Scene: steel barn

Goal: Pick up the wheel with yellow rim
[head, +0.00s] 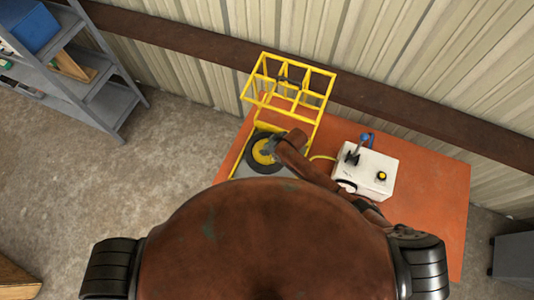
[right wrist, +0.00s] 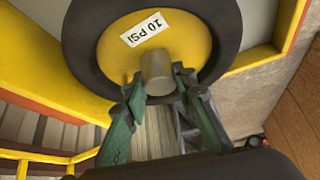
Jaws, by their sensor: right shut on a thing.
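The wheel (head: 252,163) with a black tire and yellow rim is at the left part of the orange table, by the yellow frame. In the right wrist view the wheel (right wrist: 115,58) fills the upper middle, and its rim carries a "10 PSI" label. My right gripper (head: 268,147) reaches the wheel's middle in the head view. In the wrist view the green fingers of the right gripper (right wrist: 160,82) are on either side of the grey hub stub (right wrist: 156,70) and shut on it. My left gripper is not in view.
A yellow tube frame (head: 290,88) stands at the table's far left edge. A white box (head: 370,173) with a blue-topped lever sits to the right on the orange table (head: 430,200), whose right part is clear. Grey shelves (head: 95,85) stand at the upper left.

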